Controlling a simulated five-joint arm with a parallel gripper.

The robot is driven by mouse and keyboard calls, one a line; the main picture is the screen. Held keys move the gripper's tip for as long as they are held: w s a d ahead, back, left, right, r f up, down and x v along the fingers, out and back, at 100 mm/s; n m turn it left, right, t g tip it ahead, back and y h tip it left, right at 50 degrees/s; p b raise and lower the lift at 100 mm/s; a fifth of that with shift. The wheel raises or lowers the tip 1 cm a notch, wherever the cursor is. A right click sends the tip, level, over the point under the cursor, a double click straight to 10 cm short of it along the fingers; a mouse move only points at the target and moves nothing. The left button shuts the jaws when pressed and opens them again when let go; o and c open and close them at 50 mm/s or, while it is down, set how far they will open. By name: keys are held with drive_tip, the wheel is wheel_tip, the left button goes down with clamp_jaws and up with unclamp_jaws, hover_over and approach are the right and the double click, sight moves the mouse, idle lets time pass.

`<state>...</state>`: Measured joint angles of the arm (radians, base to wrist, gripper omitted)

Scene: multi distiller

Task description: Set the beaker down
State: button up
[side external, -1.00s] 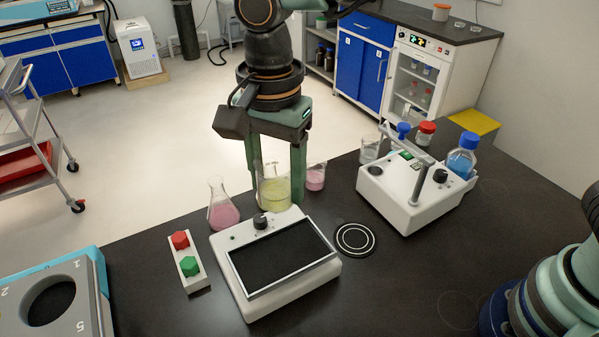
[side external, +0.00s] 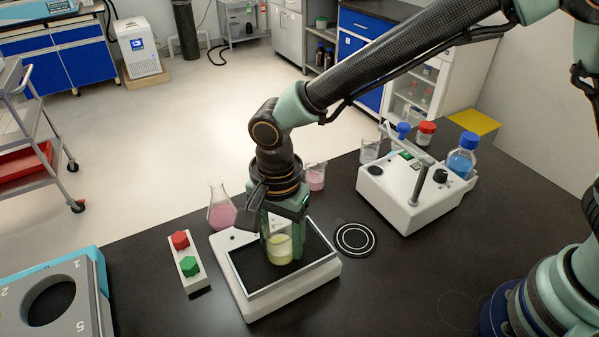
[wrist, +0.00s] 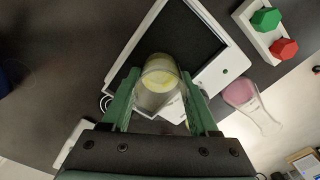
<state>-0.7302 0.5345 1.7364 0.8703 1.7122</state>
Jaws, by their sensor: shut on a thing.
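The beaker (side external: 280,247) is clear glass with yellow liquid. It is upright over the black plate of the white device (side external: 312,286), which has a silver frame around the plate. I cannot tell whether its base touches the plate. My gripper (side external: 279,240) points down and is shut on the beaker, one green finger on each side. In the wrist view the beaker (wrist: 158,80) sits between the two fingers, its yellow liquid visible, with the black plate (wrist: 185,38) beyond it.
A flask of pink liquid (side external: 221,209) stands behind the device at left, and a pink beaker (side external: 315,177) behind. A box with red and green buttons (side external: 188,263) is at left. A ringed round pad (side external: 355,239) and a white instrument (side external: 408,192) are at right. The front table is clear.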

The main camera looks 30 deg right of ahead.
sight(280, 226)
drive_tip(key=shift+f, duration=0.15)
drive_tip(key=o, duration=1.4)
wheel_tip(280, 226, up, 12)
drive_tip(key=shift+r, duration=0.1)
drive_tip(key=s+d+r+n+t, duration=0.2)
drive_tip(key=d+n, duration=0.3)
drive_tip(key=d, duration=0.9)
drive_tip(key=s+d+r+n+t, duration=0.2)
drive_tip(key=d+n, duration=0.4)
drive_tip(key=d, duration=0.9)
drive_tip(key=shift+d+r+t, duration=0.15)
drive_tip(key=shift+r+t, duration=0.2)
drive_tip(key=shift+t, duration=0.45)
drive_tip(key=shift+s, duration=0.1)
